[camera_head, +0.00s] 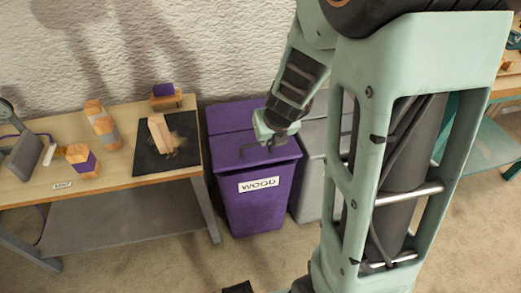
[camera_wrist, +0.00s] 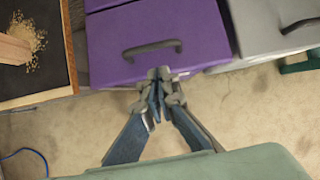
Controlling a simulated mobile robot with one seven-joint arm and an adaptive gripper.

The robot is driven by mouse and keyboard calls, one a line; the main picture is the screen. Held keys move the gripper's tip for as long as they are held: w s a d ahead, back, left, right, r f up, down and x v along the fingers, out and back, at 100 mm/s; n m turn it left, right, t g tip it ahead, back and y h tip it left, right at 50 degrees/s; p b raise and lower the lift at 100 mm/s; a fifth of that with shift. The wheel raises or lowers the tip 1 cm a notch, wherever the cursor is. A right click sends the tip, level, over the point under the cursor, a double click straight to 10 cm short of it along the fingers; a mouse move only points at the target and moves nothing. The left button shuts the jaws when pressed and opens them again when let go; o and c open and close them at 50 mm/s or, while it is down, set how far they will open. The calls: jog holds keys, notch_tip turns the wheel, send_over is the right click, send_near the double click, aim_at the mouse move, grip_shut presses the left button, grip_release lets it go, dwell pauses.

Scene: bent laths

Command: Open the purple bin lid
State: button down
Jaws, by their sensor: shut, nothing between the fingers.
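The purple bin (camera_head: 257,208) stands on the floor with a white "WOOD" label on its front. Its purple lid (camera_head: 222,145) lies flat and looks closed. A dark bar handle (camera_head: 246,151) sits on the lid and shows fully in the wrist view (camera_wrist: 150,48). My gripper (camera_head: 270,143) is over the lid beside the handle, partly covering it in the head view. In the wrist view my gripper (camera_wrist: 160,76) is shut and empty, its tips at the lid's front edge in the picture and apart from the handle. Its height above the lid is unclear.
A grey bin (camera_head: 312,185) with its own handle (camera_wrist: 300,25) stands close on the right. A workbench (camera_head: 120,178) with wooden blocks and a black mat (camera_head: 143,160) is on the left. Floor (camera_wrist: 250,100) in front of the bins is clear.

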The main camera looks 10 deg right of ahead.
jog(key=f, duration=0.1)
jog(key=b, duration=0.6)
send_over(262, 157)
jog(key=s, duration=0.1)
jog(key=shift+m, duration=0.4)
notch_tip(262, 157, down, 7)
jog(key=shift+f, duration=0.1)
jog(key=shift+w+f+b, duration=0.35)
jog(key=shift+f+b, duration=0.05)
jog(key=shift+b, duration=0.05)
jog(key=shift+w+r+p, duration=0.2)
jog(key=shift+r+p, duration=0.35)
jog(key=shift+p, duration=0.9)
